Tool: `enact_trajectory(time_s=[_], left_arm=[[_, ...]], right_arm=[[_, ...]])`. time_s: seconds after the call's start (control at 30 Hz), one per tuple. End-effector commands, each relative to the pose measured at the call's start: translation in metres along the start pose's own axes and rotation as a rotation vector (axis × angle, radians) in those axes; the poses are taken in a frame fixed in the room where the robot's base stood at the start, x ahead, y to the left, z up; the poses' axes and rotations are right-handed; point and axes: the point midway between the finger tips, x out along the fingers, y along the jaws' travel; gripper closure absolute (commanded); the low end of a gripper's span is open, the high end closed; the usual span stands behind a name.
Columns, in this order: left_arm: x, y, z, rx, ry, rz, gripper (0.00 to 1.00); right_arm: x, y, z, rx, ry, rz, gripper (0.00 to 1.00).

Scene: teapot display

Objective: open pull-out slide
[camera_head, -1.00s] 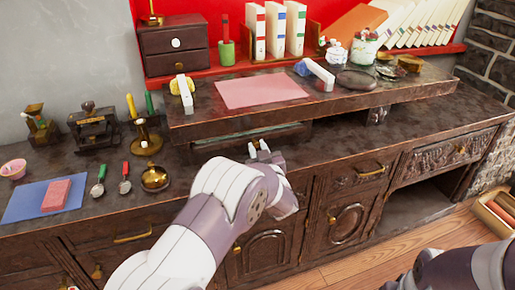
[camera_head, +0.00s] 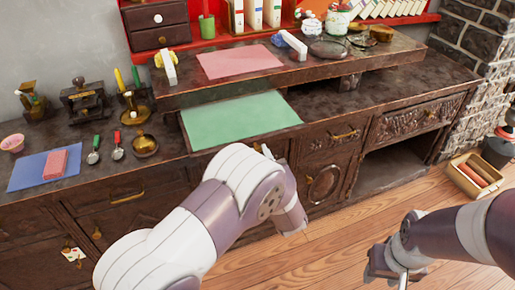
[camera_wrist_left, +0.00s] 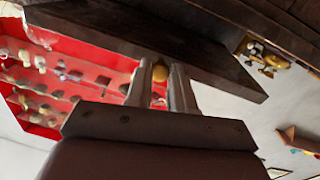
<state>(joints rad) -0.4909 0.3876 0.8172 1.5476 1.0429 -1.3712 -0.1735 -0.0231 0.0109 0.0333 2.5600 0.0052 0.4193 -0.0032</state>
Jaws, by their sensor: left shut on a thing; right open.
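The pull-out slide (camera_head: 240,118) shows as a green-topped board sticking out from under the raised shelf, above the cabinet fronts. My left gripper (camera_head: 263,152) is at its front edge, mostly hidden behind my left forearm. In the left wrist view the gripper's two fingers (camera_wrist_left: 163,82) are shut around a small brass knob (camera_wrist_left: 160,73). A dark board lies just beyond the fingers there. My right gripper (camera_head: 402,278) is open and empty, low over the floor at the lower right.
The raised shelf (camera_head: 330,69) carries a pink sheet (camera_head: 238,61) and small items. A box (camera_head: 477,175) stands on the floor at right. The floor in front is clear.

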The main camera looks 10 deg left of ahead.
Motion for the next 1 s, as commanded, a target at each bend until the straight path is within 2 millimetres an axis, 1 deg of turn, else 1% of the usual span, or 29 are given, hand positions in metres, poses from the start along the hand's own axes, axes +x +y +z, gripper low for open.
enact_trajectory(time_s=[0.03,0.27,0.3,0.37,0.4,0.67,0.77,0.87,1.0], left_arm=[[-0.002,0.000,0.003,0.005,-0.006,0.002,1.00],[-0.003,-0.001,0.004,0.008,-0.008,0.003,1.00],[-0.003,-0.001,0.005,0.008,-0.009,0.003,0.74],[-0.003,-0.001,0.004,0.008,-0.009,0.003,0.54],[-0.003,-0.001,0.004,0.007,-0.008,0.002,0.52],[-0.003,0.000,0.003,0.005,-0.006,0.002,0.52],[-0.011,0.001,0.002,0.006,-0.006,0.003,0.52],[-0.030,0.001,0.001,0.006,-0.007,0.006,0.52],[-0.069,0.002,0.001,0.007,-0.008,0.008,0.52]], right_arm=[[0.000,0.000,0.000,0.000,0.000,0.000,0.57],[0.000,0.000,0.000,0.000,0.000,0.000,0.57],[0.000,0.000,0.000,0.000,0.000,0.000,0.57],[0.000,0.000,0.000,0.000,0.000,0.000,0.57],[0.000,0.000,0.000,0.000,0.000,0.000,0.57],[0.000,0.000,0.000,0.000,0.000,0.000,0.57],[-0.002,0.000,0.000,0.000,0.000,0.000,0.57],[-0.007,0.000,-0.001,0.000,0.000,0.000,0.57],[-0.013,0.000,-0.002,0.000,0.000,0.000,0.57]])
